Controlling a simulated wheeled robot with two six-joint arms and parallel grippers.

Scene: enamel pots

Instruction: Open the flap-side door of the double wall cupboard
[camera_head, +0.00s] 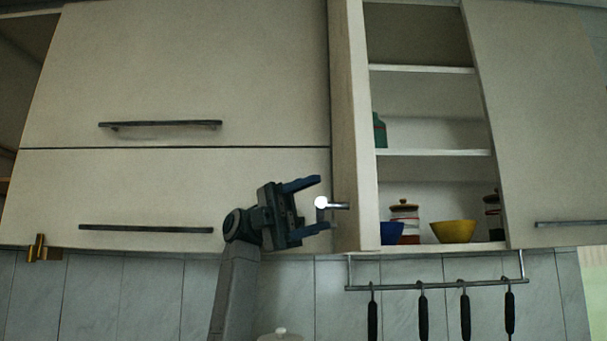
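The double wall cupboard (433,152) is at the right, with its shelves exposed. A pale narrow panel (352,120), which looks like the flap-side door swung out and seen nearly edge-on, stands at the opening's left side. A shiny metal handle (321,203) sticks out leftward from its lower part. My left gripper (322,204) reaches up from below with its fingers spread, one above and one below the handle's end. I cannot tell whether they touch it. My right gripper is not in view.
Two closed flap fronts (190,75) with dark bar handles fill the left. A pale front (540,110) is at the right. Jars, a blue bowl (391,233) and a yellow bowl (453,231) stand on the shelves. A rail (435,286) with several hanging utensils is below.

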